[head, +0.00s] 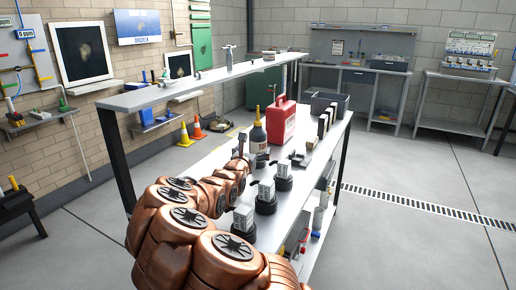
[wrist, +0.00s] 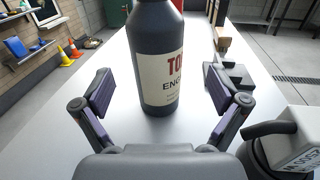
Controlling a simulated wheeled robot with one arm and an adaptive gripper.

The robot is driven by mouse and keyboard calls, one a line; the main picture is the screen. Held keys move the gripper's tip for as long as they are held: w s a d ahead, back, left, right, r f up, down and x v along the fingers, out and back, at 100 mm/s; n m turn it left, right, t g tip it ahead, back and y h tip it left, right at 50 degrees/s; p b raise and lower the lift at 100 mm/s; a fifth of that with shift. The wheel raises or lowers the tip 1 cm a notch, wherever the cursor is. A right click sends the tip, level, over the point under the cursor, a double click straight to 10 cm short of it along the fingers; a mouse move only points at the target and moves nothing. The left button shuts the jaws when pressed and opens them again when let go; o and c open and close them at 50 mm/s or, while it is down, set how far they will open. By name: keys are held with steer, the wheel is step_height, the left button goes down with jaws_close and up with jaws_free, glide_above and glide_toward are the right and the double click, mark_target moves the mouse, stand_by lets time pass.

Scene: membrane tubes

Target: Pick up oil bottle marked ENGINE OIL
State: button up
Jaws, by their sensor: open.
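The oil bottle (head: 258,136) is dark with a yellow-tipped spout and stands upright on the white workbench (head: 213,158). In the wrist view the bottle (wrist: 155,52) shows a cream label with red letters and "ENG" below; the rest of the label curves out of sight and its top is cut off. My gripper (wrist: 160,93) is open, with one finger on each side of the bottle's lower body. The fingers look apart from the bottle. In the head view my gripper (head: 243,147) is small beside the bottle, at its left.
Several dark-based devices with white boxes (head: 266,190) stand along the bench's right side; one (wrist: 285,140) is close at the right. A red canister (head: 282,121) and a grey bin (head: 329,103) stand behind the bottle. A raised shelf (head: 205,82) runs above the bench's left side.

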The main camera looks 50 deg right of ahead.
mark_target(255, 144)
steer(key=shift+w+r+p+x, duration=0.1)
steer(key=shift+p+x, duration=0.15)
steer(key=shift+x, duration=1.2)
steer(key=shift+w+r+p+x, duration=0.15)
steer(key=shift+p+x, duration=0.05)
steer(key=shift+x, duration=1.25)
steer(key=shift+a, duration=0.15)
steer(key=c, duration=1.7)
steer(key=shift+c, duration=0.2)
